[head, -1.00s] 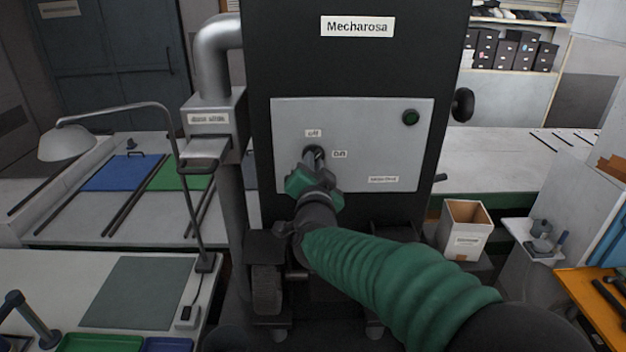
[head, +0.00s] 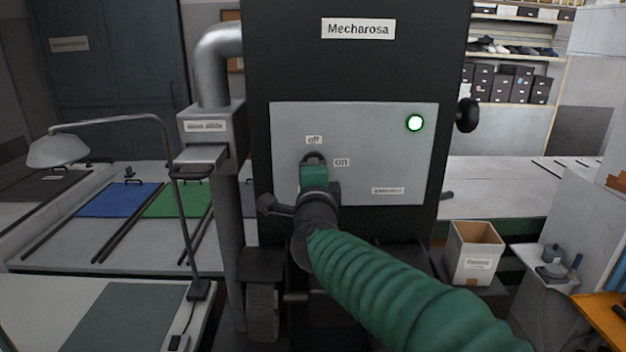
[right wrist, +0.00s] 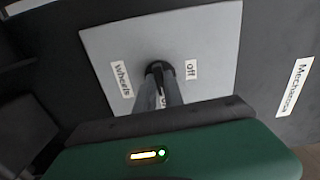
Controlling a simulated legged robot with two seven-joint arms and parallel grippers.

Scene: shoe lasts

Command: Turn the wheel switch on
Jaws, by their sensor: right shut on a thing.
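The wheel switch (head: 313,157) is a dark knob on the light grey panel of the black Mecharosa machine. An "off" label (head: 314,140) sits above it and an "on" label (head: 342,162) to its right. My right gripper (head: 313,166) is at the knob and hides most of it. In the right wrist view its fingers (right wrist: 163,88) are shut on the dark knob (right wrist: 158,68), with the "off" label and a "wheels" label either side. The round indicator lamp (head: 415,123) at the panel's upper right glows white with a green rim. My left gripper is not in view.
A grey pipe and box (head: 210,128) stand left of the panel, with a desk lamp (head: 60,150) further left. A black side knob (head: 467,115) juts out at right. A cardboard box (head: 474,252) stands lower right.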

